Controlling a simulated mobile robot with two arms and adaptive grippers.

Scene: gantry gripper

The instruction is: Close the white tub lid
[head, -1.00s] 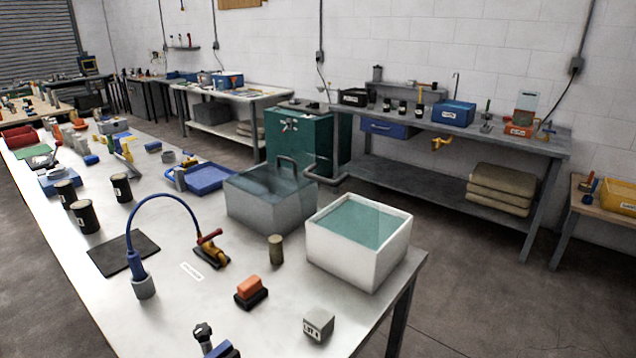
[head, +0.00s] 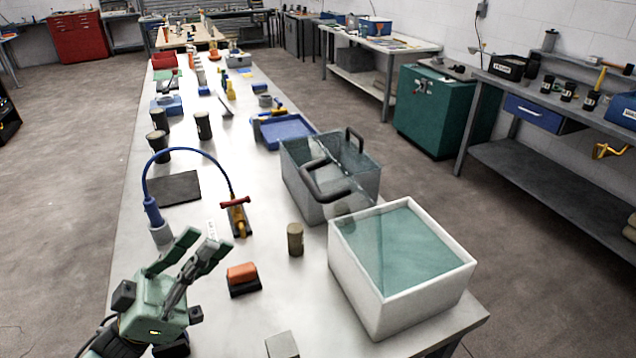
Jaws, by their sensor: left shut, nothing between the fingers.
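The white tub (head: 400,301) stands at the near right end of the long table, with a teal surface inside. Its clear lid (head: 350,207) looks raised and tilted up on the tub's left side, with a dark handle (head: 322,187) overlapping the grey bin behind. The lid's exact edges are hard to make out. My left gripper (head: 204,243) is at the lower left, above the near part of the table. It is shut and empty, well to the left of the tub and apart from it. My right gripper is out of view.
A grey bin (head: 305,186) with its own upright handle (head: 355,139) stands behind the tub.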

